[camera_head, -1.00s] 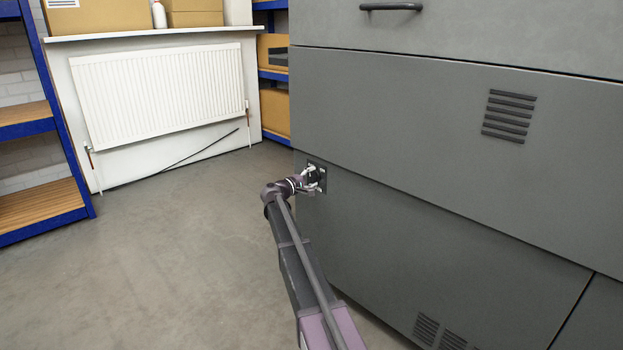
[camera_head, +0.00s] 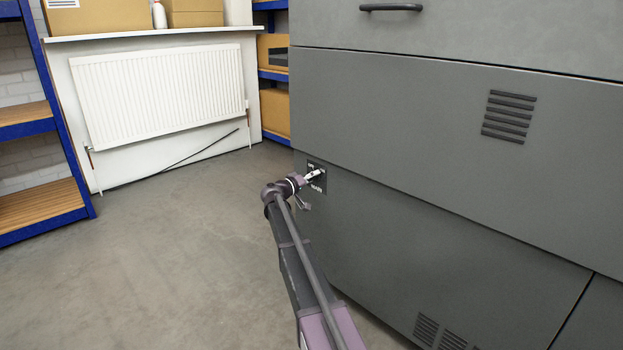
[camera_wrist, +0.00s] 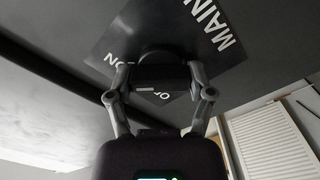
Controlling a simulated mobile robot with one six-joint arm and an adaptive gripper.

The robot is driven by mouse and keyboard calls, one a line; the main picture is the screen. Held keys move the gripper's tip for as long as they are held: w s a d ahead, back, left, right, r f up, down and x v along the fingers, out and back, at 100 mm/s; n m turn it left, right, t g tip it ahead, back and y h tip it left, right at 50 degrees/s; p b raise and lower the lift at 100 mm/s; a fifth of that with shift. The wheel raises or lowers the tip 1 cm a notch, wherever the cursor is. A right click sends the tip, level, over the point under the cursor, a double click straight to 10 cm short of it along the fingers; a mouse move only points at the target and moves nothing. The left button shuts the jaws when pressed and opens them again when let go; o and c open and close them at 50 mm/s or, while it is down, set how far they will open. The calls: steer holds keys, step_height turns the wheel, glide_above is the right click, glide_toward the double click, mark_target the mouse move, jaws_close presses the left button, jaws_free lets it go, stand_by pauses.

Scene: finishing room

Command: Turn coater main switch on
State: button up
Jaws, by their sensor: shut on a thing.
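The coater (camera_head: 450,130) is the large grey cabinet filling the right of the head view. Its main switch has a black label plate (camera_head: 319,188) at the cabinet's left edge, partly hidden by my gripper (camera_head: 314,177). In the wrist view the plate (camera_wrist: 210,45) shows "MAIN" and an "ON" mark; other lettering is partly covered. The black switch knob (camera_wrist: 160,76) with a short pale line sits between my fingers. My gripper (camera_wrist: 158,88) is shut on this knob, one finger on each side. The knob's exact setting cannot be told.
A white radiator (camera_head: 160,90) stands at the back left, with a thin dark rod (camera_head: 200,150) leaning low. Blue shelving (camera_head: 40,125) with wooden boards is at the left. The grey floor (camera_head: 170,250) left of my arm is clear.

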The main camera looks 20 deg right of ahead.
steer(key=shift+d+m, duration=0.15)
steer(key=shift+m, duration=0.35)
steer(key=o, duration=1.1)
steer(key=shift+a, duration=0.25)
steer(key=v, duration=1.1)
steer(key=shift+s+a, duration=0.15)
steer(key=shift+a, duration=0.25)
